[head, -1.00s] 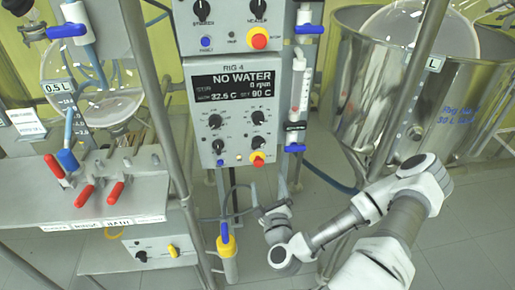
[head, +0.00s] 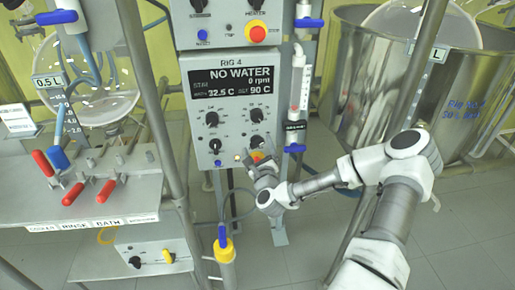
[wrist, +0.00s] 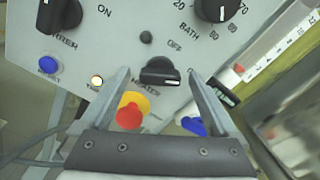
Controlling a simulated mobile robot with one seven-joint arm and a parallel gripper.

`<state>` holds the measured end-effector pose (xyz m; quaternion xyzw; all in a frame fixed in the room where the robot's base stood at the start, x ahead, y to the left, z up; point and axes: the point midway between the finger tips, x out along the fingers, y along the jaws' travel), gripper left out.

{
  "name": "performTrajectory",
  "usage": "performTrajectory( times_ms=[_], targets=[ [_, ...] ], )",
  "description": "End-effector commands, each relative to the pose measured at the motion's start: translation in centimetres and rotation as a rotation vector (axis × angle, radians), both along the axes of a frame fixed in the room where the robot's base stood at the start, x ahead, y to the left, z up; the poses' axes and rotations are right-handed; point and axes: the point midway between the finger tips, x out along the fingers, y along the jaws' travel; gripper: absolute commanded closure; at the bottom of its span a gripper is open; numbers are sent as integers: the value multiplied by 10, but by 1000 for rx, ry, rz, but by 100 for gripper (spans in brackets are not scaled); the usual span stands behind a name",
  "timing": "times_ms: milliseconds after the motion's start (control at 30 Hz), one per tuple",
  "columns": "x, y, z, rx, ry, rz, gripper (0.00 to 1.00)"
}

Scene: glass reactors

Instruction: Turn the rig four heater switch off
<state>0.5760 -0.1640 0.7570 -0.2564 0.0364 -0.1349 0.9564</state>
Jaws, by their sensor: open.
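The rig four control box (head: 200,135) is upright in the middle of the head view; its display (head: 232,81) reads NO WATER, 0 rpm, set 90 C. The heater switch (head: 256,142) is a small black knob at the box's lower right, above a red and yellow stop button (head: 257,156). In the wrist view the heater switch (wrist: 160,72) has its white mark toward the right, and an OFF label stands above it. My gripper (head: 258,166) is open close in front of the panel. In the wrist view its fingertips (wrist: 160,76) lie either side of the switch; contact cannot be told.
A blue button (wrist: 49,65) and a lit lamp (wrist: 97,81) are left of the stop button (wrist: 131,110). Another control box (head: 215,25) is directly above. A steel vessel (head: 380,90) stands right; a shelf with red-handled valves (head: 90,190) stands left.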

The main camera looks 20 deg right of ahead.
Motion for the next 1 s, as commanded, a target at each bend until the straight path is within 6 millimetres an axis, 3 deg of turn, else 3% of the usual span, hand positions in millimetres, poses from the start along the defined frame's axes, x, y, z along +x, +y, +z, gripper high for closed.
performTrajectory(
  times_ms=[400, 867, 1000],
  targets=[
    [8, -2, 0, 0, 0, 0, 5],
    [8, -2, 0, 0, 0, 0, 88],
    [8, -2, 0, -3, 1, 0, 91]
  ],
)
